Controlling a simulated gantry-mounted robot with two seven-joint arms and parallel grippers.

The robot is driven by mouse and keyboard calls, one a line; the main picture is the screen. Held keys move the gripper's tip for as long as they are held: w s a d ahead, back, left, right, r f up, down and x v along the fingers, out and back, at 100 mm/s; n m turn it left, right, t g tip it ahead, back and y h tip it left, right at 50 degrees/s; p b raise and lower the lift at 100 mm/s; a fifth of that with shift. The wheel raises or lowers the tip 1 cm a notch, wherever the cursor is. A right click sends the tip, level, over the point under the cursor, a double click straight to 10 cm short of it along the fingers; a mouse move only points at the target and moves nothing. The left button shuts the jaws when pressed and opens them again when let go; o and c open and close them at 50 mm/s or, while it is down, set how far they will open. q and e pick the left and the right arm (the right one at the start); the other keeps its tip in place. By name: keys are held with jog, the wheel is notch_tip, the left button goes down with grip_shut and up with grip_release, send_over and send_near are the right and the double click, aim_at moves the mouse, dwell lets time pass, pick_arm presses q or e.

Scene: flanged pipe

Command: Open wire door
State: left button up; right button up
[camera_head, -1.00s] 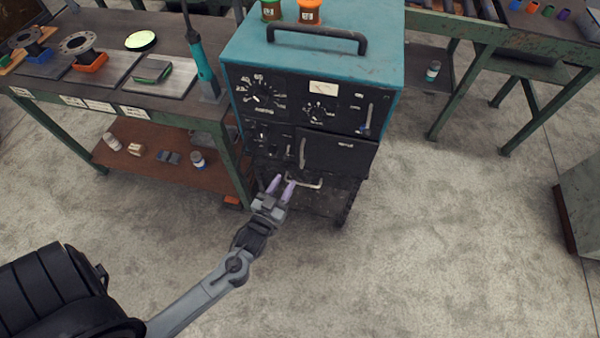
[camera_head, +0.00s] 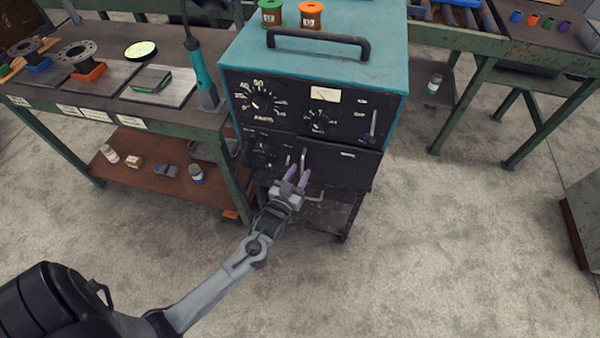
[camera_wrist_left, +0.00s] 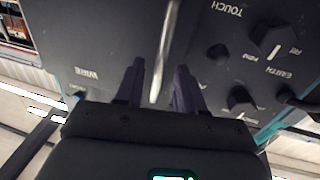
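The wire door (camera_head: 345,165) is a dark panel at the lower right of the welder cabinet's front, and it looks closed. Its upright metal handle (camera_head: 303,158) is near the door's left edge. In the left wrist view the handle (camera_wrist_left: 168,45) runs down between my two fingers, with a gap on each side; the "WIRE" label is on the door (camera_wrist_left: 85,110). My left gripper (camera_head: 297,176) is open at the handle's lower end, and its purple fingers also show in the wrist view (camera_wrist_left: 159,70). Whether they touch the handle is not clear. My right gripper is out of view.
The teal-topped welder (camera_head: 390,50) carries green and orange spools (camera_head: 311,15). A workbench (camera_head: 60,95) stands close at left, with a teal torch (camera_head: 202,80) at its corner. Another bench (camera_head: 480,45) stands at right. The floor (camera_head: 430,240) in front is clear.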

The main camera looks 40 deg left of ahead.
pick_arm(q)
jog(key=shift+w+a, duration=0.15)
jog(key=shift+w, duration=0.4)
jog(key=shift+c, duration=0.5)
grip_shut()
